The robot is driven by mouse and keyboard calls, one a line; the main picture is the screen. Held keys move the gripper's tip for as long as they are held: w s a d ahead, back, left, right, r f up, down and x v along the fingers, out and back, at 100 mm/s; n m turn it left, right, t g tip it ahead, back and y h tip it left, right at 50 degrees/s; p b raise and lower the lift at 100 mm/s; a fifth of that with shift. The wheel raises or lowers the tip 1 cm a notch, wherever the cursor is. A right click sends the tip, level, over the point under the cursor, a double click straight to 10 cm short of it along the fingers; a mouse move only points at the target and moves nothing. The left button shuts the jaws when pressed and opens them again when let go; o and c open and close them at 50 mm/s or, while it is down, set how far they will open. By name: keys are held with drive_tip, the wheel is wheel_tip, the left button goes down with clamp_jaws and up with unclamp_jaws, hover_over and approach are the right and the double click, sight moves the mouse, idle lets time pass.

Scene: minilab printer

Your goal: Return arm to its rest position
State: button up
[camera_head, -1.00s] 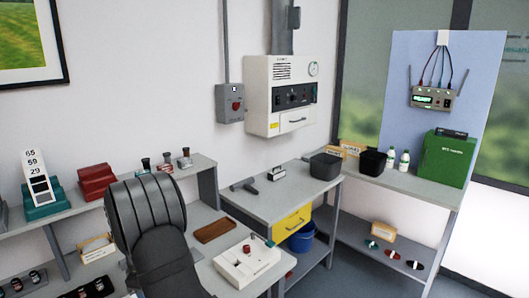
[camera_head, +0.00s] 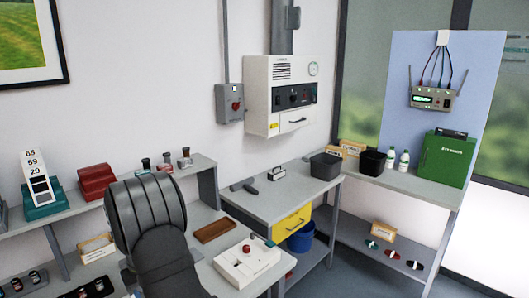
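A large dark grey, ribbed and rounded part of my arm stands in the left foreground of the head view. It hides part of the shelf and bench behind it. My gripper does not show in this view, so I cannot see whether it is open or holds anything.
A white device (camera_head: 246,262) and a brown tray (camera_head: 214,230) lie on the bench just right of my arm. A shelf with a red block (camera_head: 96,183) is at left. A white cabinet (camera_head: 281,95) hangs above.

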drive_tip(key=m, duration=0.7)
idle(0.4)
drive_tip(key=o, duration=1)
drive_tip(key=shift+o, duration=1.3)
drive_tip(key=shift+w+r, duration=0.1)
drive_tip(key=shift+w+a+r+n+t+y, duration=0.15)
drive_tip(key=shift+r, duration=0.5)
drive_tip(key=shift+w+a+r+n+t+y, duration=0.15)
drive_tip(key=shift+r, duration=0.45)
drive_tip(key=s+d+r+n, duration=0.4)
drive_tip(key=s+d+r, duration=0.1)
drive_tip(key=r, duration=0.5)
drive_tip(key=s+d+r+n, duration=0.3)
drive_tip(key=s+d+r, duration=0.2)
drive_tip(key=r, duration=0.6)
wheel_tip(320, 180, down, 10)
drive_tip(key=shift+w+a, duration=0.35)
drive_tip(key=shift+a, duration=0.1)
